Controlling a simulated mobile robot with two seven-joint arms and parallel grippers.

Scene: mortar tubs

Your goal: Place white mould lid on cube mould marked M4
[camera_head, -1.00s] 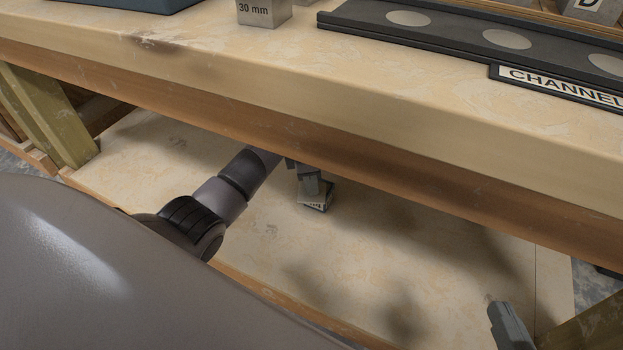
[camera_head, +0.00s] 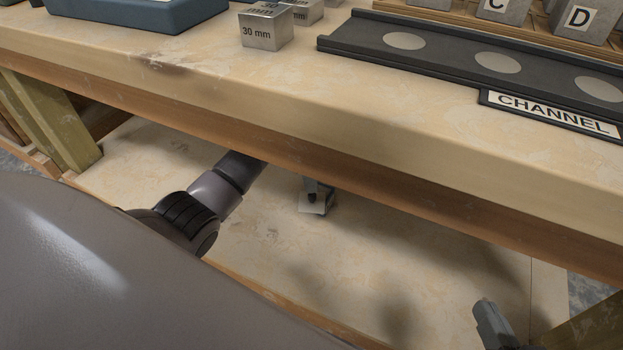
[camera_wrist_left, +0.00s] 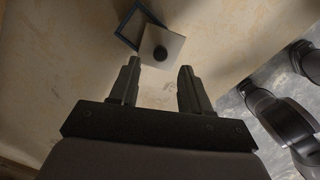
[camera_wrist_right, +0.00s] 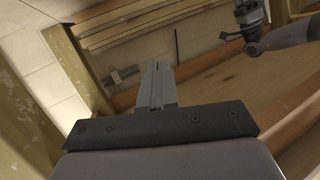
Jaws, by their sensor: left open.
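The white lid (camera_wrist_left: 165,44), a square plate with a round black knob, lies ahead of my left gripper (camera_wrist_left: 157,72) in the left wrist view. That gripper is open, with a gap between its fingertips and the lid. A dark blue square outline (camera_wrist_left: 126,21) shows beyond the lid, which overlaps one corner of it. I cannot tell whether this is the mould's rim. The pale lid (camera_head: 312,208) also shows in the head view, low under the bench. No M4 marking is readable. My right gripper (camera_wrist_right: 158,68) has its fingers together, empty.
The bench top (camera_head: 220,75) overhangs the lower shelf (camera_head: 400,270) where my left arm reaches in. On top stand 30 mm cubes (camera_head: 265,32), a blue tray (camera_head: 140,12) and the CHANNEL rack (camera_head: 440,50). A wooden leg (camera_head: 55,120) stands at the left.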

